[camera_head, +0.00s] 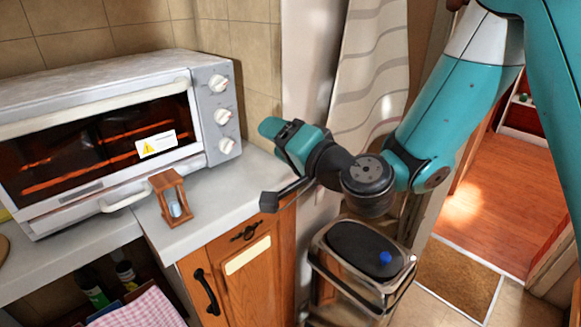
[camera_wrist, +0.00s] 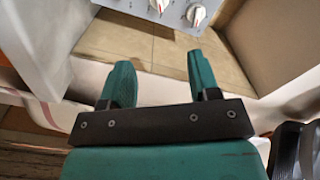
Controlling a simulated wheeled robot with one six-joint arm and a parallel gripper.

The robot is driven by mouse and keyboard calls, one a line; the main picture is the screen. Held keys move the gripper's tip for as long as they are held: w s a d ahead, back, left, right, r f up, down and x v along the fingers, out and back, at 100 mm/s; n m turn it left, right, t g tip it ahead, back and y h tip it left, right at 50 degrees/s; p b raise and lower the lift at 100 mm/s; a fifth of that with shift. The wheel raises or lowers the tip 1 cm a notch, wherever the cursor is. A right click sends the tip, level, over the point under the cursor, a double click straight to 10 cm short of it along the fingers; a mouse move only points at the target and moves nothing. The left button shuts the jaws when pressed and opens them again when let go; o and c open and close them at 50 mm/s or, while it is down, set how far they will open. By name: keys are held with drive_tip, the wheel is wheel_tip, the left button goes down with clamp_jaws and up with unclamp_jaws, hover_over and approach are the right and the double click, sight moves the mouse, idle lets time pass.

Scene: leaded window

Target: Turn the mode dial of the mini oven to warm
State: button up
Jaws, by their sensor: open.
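The mini oven (camera_head: 100,130) stands on the counter at the left of the head view. Its right panel carries a column of three white dials: top dial (camera_head: 218,83), middle dial (camera_head: 223,117) and bottom dial (camera_head: 227,146). I cannot read their labels, so I cannot tell which is the mode dial. Two dials show at the top of the wrist view, one of them the right one (camera_wrist: 196,15). My gripper (camera_wrist: 160,75) is open and empty. In the head view my gripper (camera_head: 270,135) is right of the oven panel, apart from the dials.
A wooden hourglass (camera_head: 170,196) stands on the counter in front of the oven. The oven door handle (camera_head: 125,198) sticks out nearby. A lidded bin (camera_head: 360,250) stands right of the cabinet. A striped curtain (camera_head: 370,70) hangs behind my arm.

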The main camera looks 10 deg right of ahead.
drive_tip(key=shift+b+v, duration=0.55)
drive_tip(key=shift+v, duration=0.75)
drive_tip(key=s+a+r+n+g+y+p, duration=0.3)
drive_tip(key=s+a+r+n+g+p, duration=0.15)
drive_tip(key=s+n+g, duration=0.5)
drive_tip(key=s+d+n+g+h+p, duration=0.2)
drive_tip(key=s+d+g+h+p, duration=0.2)
drive_tip(key=s+d+h, duration=0.4)
drive_tip(key=s+d+g, duration=0.1)
drive_tip(key=s+d, duration=0.2)
drive_tip(key=s, duration=0.1)
drive_tip(key=shift+s+d+r+n+h, duration=0.3)
drive_tip(key=shift+r+n+h, duration=0.05)
drive_tip(key=shift+h, duration=0.05)
